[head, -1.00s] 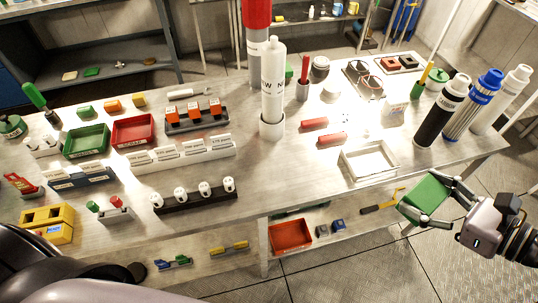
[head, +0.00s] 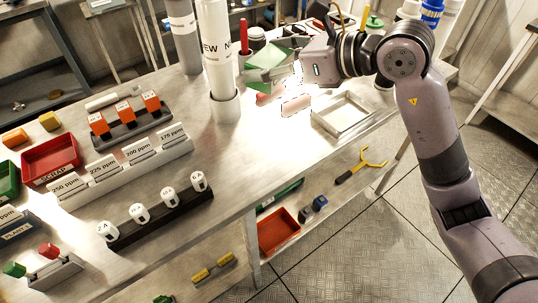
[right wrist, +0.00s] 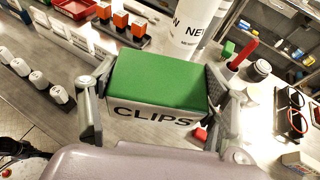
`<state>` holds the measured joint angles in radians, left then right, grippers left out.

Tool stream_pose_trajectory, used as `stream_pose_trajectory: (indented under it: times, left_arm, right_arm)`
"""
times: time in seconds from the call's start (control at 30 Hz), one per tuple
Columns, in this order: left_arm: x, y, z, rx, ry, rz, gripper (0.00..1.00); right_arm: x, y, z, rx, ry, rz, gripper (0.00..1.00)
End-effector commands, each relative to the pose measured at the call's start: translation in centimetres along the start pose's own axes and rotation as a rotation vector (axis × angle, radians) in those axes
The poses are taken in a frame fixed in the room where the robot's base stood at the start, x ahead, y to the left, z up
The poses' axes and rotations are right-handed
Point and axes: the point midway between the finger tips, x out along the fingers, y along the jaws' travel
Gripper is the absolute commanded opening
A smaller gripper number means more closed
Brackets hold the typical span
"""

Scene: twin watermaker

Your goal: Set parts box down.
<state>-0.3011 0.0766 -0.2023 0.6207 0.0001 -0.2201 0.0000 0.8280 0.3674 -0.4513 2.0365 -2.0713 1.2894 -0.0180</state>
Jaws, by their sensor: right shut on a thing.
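The parts box (head: 270,56) has a green top and is held by my right gripper (head: 275,62) over the far part of the workbench, beyond the white open tray. In the right wrist view, the box (right wrist: 158,82) shows its green top and a white side lettered CLIPS. The fingers of my right gripper (right wrist: 158,98) are closed on its two short sides. The box's underside is hidden, so I cannot tell whether it touches the bench. My left gripper is not in view.
The white open tray (head: 345,116) lies at the bench's front right. Bare bench (head: 240,150) lies in front.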

Motion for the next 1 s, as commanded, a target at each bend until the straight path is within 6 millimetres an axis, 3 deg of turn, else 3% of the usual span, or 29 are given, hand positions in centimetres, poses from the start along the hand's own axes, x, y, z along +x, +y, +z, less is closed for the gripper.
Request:
stream_pose_trajectory:
  times: [0.13, 0.53, 1.0]
  left_arm:
    - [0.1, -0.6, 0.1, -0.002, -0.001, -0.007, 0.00]
    - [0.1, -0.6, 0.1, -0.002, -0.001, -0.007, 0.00]
    - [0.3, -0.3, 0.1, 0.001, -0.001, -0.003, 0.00]
  right_arm:
    - [1.1, 0.2, -2.0, 0.007, 0.005, 0.004, 0.38]
    - [5.0, 0.1, -11.7, 0.007, 0.003, 0.002, 0.38]
    - [7.3, 0.1, -17.2, 0.005, 0.001, 0.002, 0.38]
